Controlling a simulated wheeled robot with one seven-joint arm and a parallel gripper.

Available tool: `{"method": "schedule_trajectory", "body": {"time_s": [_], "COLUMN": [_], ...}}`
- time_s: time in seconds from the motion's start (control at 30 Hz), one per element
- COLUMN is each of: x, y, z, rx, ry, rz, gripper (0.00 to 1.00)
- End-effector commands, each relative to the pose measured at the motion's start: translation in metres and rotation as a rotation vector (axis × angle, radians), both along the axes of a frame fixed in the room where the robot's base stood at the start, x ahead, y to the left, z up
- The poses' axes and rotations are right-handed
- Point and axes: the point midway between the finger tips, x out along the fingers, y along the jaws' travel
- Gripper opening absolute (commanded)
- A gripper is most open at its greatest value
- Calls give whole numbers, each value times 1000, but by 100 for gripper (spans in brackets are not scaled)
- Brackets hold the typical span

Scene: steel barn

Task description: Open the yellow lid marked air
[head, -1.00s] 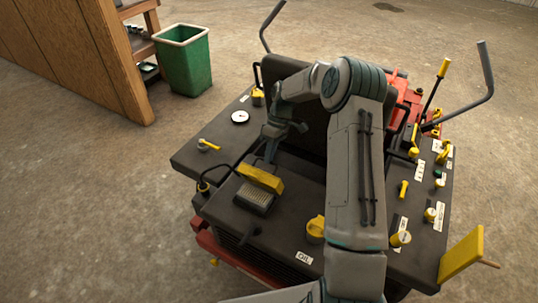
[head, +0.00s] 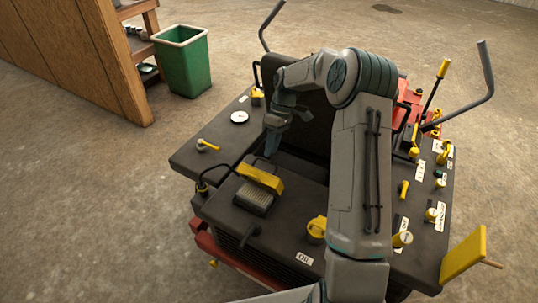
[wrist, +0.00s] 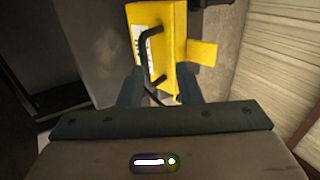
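The yellow lid (head: 261,179) stands tilted up at the back of a grey ribbed filter (head: 254,199) on the dark machine top. In the wrist view the yellow lid (wrist: 173,20) carries a white label, too small to read, and a black bar handle (wrist: 146,42). My gripper (head: 271,150) is just behind and above the lid in the head view, pointing down. In the wrist view my gripper's (wrist: 160,90) two fingers are spread, with nothing held between them. The lower end of the handle shows near the gap between the fingers.
A yellow cap (head: 316,227) sits to the right of the filter, near an oil label. Yellow levers and knobs line the right side, with another yellow panel (head: 464,256) at the front right. A round gauge (head: 239,117) is at the back left. A green bin (head: 184,62) stands beyond.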

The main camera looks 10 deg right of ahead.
Motion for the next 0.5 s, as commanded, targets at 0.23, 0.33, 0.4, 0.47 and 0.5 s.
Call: {"method": "schedule_trajectory", "body": {"time_s": [0.23,0.33,0.4,0.47,0.5], "x": [-27,-36,-42,-45,-47], "y": [-50,-66,-75,-80,-84], "z": [30,42,48,52,55], "rx": [-4,-4,-3,-2,-2], "ry": [0,1,1,2,1], "rz": [-8,-6,-5,-5,-4], "gripper": [32,32,32,32,32]}}
